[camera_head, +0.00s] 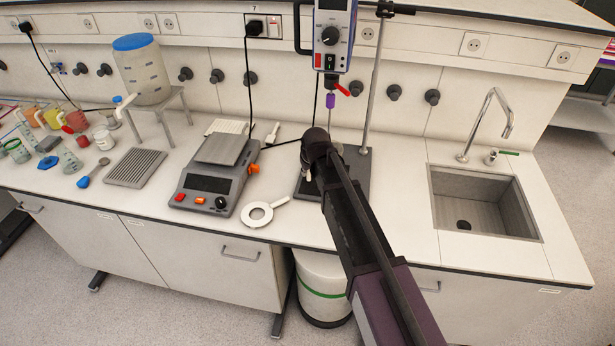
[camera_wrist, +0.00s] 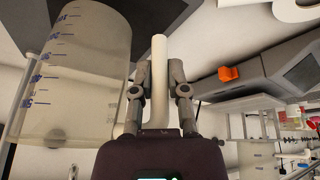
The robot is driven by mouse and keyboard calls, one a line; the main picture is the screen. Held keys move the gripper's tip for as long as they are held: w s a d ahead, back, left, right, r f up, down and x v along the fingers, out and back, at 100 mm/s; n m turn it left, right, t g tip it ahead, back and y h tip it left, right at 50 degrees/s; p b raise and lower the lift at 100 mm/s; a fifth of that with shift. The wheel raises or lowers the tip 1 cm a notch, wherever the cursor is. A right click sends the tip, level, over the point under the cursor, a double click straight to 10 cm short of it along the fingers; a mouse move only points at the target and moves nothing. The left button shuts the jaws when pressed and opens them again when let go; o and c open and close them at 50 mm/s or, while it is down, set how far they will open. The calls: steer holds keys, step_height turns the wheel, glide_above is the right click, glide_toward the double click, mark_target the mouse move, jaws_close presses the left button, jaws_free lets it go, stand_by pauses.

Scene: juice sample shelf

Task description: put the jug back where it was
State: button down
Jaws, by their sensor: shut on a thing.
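The jug (camera_wrist: 75,85) is translucent with a blue scale and fills the left of the wrist view, which shows the scene upside down. Its pale handle (camera_wrist: 158,55) stands between the two fingers of my gripper (camera_wrist: 159,75), which is shut on it. In the head view my gripper (camera_head: 311,165) is at the base plate (camera_head: 359,180) of the overhead stirrer (camera_head: 333,40), and my arm hides the jug. I cannot tell whether the jug rests on the plate or is lifted. The stirrer's shaft and purple chuck (camera_head: 330,101) hang just behind my gripper.
The stirrer's rod (camera_head: 376,90) rises right of my gripper. A balance (camera_head: 215,178) and a white ring with a handle (camera_head: 262,212) lie to the left. A sink (camera_head: 480,205) is to the right. Clear counter lies between the stirrer plate and the sink.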

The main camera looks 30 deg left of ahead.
steer(key=shift+w+a, duration=0.2)
steer(key=shift+w+a+f+b, duration=0.25)
steer(key=shift+w+f+b, duration=0.05)
steer(key=shift+f+b, duration=1.55)
steer(key=shift+f, duration=0.15)
steer(key=c, duration=0.6)
jaws_free()
steer(key=shift+c, duration=0.2)
steer(key=p+v, duration=1.1)
steer(key=v, duration=0.1)
